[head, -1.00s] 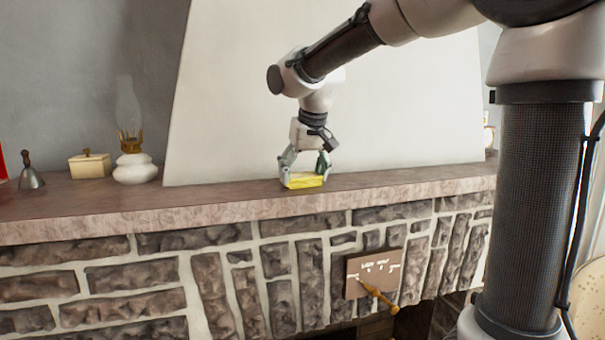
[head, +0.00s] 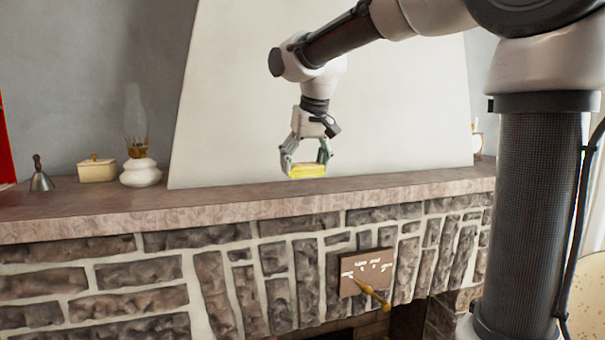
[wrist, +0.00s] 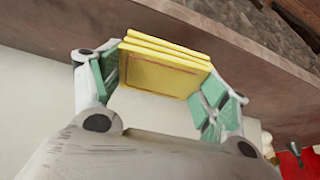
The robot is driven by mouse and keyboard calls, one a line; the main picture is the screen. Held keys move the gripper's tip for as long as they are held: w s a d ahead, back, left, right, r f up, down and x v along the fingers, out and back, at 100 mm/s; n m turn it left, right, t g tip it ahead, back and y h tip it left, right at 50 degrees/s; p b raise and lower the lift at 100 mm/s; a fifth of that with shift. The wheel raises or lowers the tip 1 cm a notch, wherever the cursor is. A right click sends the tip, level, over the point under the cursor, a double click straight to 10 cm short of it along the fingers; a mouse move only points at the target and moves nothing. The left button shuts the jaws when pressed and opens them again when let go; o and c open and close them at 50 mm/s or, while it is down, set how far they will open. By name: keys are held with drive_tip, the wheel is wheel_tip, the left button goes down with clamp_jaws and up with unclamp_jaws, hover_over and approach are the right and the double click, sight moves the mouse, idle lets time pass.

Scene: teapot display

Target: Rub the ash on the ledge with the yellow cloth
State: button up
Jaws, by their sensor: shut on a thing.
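The yellow cloth (head: 308,171) is a folded, flat pad. My gripper (head: 306,165) is shut on it from both sides, and it hangs just above the ledge (head: 230,196). In the wrist view the cloth (wrist: 165,68) sits between the two green-padded fingers, its folded layers showing at the top edge. The ledge (wrist: 235,55) runs beyond it as a brown band. I see no ash on the visible part of the ledge in either view.
On the ledge's left stand an oil lamp (head: 139,160), a cream lidded box (head: 97,169), a bell (head: 40,176) and a red object (head: 6,150). A brown plaque (head: 367,270) hangs on the stone front below. The ledge around the cloth is clear.

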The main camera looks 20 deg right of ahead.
drive_tip(key=shift+r, duration=1.85)
